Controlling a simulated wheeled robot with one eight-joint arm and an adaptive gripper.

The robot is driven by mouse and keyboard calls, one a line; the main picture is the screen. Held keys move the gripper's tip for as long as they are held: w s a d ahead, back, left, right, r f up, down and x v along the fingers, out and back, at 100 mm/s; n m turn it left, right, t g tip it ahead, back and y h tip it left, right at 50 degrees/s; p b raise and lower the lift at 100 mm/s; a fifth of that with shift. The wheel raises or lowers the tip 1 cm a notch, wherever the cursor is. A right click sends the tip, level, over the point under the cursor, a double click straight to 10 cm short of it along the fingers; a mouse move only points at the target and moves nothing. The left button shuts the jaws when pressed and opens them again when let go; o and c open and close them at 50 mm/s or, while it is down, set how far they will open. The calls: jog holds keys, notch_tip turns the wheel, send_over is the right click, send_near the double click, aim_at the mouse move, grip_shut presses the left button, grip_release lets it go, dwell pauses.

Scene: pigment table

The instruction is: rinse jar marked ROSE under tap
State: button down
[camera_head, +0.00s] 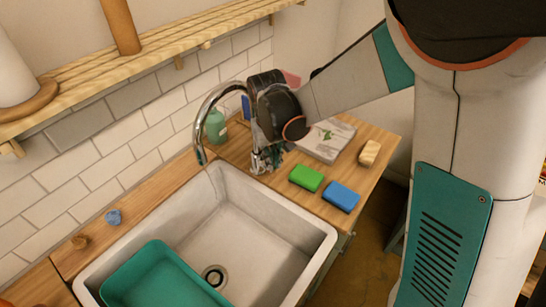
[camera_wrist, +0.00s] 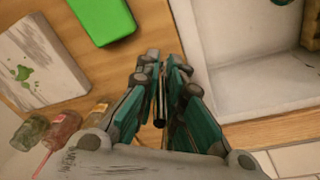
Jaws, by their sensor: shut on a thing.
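A small pink-red jar (camera_wrist: 63,130) stands at the lower left of the wrist view, outside the fingers. No marking can be read on it, so I cannot tell whether it is ROSE. The white sink (camera_head: 318,233) lies below the spout.
A teal tub (camera_head: 165,278) is in the sink. A green sponge (camera_head: 306,178), a blue sponge (camera_head: 341,196) and a paint-spotted pad (camera_head: 325,140) lie on the counter. A green bottle (camera_head: 216,126) stands behind the tap. A greenish jar (camera_wrist: 31,132) stands beside the pink-red one.

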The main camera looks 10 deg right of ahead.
jog(key=c, duration=1.7)
grip_release()
jog(key=shift+r, duration=0.1)
notch_tip(320, 180, up, 12)
jog(key=s, duration=0.1)
jog(key=shift+a, duration=0.35)
jog(key=shift+s, duration=0.15)
